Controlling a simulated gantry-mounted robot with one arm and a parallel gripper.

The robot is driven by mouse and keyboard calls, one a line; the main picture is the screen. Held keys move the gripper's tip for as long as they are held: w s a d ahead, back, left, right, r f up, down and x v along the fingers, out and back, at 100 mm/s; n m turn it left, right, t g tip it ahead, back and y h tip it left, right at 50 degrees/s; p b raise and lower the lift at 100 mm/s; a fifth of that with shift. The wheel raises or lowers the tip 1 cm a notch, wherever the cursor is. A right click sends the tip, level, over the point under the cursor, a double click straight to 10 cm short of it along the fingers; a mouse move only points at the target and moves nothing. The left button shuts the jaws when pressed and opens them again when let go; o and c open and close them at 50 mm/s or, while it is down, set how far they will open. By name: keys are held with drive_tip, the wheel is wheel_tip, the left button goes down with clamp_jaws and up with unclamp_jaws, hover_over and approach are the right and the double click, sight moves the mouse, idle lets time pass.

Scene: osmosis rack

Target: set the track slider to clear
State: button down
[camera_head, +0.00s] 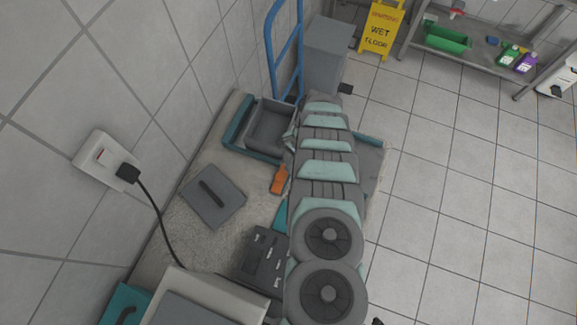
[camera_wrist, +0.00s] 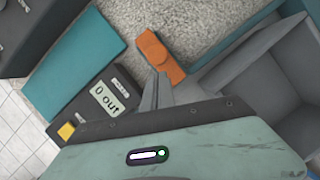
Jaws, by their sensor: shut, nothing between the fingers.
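I cannot clearly make out a track slider or a mark reading clear. A dark box with a display reading "0 out" (camera_wrist: 107,97) lies left of my gripper in the wrist view; it has a yellow button (camera_wrist: 67,130) and a small pale slot. A dark panel with small light marks (camera_head: 262,258) sits at the lower middle of the head view. My gripper (camera_wrist: 158,82) is shut and empty, its fingertips close to the lower end of an orange piece (camera_wrist: 160,55); I cannot tell if they touch. In the head view my arm hides the gripper.
A grey plate with a dark handle (camera_head: 213,195) lies left. A black cord hangs from the wall socket (camera_head: 102,160). A teal panel (camera_wrist: 75,62) lies beside the display box.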

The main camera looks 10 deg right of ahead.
drive_tip(key=w+d, duration=0.1)
drive_tip(key=w+d+b, duration=0.1)
drive_tip(key=shift+d+r, duration=0.3)
drive_tip(key=shift+d, duration=0.1)
drive_tip(key=b+v, duration=0.2)
drive_tip(key=v, duration=0.7)
drive_tip(key=shift+s+r, duration=0.15)
drive_tip(key=shift+r, duration=0.3)
